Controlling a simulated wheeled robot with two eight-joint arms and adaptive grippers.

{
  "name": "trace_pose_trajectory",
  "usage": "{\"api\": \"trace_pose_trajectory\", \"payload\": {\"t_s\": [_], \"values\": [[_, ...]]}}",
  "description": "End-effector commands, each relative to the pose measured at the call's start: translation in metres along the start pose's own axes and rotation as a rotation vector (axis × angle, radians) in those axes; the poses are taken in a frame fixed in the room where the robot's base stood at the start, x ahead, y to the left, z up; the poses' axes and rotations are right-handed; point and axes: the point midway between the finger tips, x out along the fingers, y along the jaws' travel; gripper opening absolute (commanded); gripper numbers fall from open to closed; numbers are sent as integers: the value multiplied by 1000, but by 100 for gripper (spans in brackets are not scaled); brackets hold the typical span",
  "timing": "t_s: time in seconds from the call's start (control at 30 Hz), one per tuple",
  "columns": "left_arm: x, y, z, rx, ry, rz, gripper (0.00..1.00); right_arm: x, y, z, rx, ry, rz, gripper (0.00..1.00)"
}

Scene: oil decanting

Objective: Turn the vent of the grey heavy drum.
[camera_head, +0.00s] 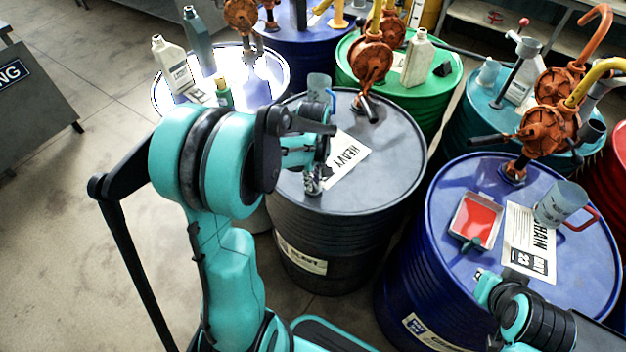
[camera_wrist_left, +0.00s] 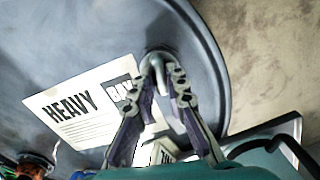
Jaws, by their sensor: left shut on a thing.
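The grey heavy drum (camera_head: 395,185) stands in the middle of the head view, with a HEAVY label (camera_head: 345,160) on its lid. My left gripper (camera_head: 313,183) reaches down to the near left part of the lid. In the left wrist view my left gripper (camera_wrist_left: 166,82) is shut on the vent (camera_wrist_left: 154,60), a small pale metal fitting near the lid's rim. The fingertips hide part of it, and its turn angle cannot be read. My right arm shows at the lower right of the head view; its fingers do not show.
An orange pump (camera_head: 371,62) and a clear jug (camera_head: 319,88) stand at the lid's far side. A blue drum (camera_head: 440,215) at the right bears a red-filled tray (camera_head: 475,222), a label and a jug (camera_head: 558,203). A green drum (camera_head: 447,82) stands behind. Open floor lies left.

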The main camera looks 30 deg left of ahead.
Motion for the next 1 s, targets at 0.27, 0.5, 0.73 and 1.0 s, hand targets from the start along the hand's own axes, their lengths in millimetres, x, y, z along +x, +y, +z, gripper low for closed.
{"api": "trace_pose_trajectory", "payload": {"t_s": [0.27,0.5,0.73,1.0], "values": [[0,0,0,261,0,0,0,1,0,0,0,0,0,0],[0,0,0,489,0,0,0,1,0,1,0,0,0,0],[0,0,0,705,0,0,0,1,0,1,0,0,0,0],[0,0,0,923,0,0,0,1,0,1,0,0,0,0]]}}
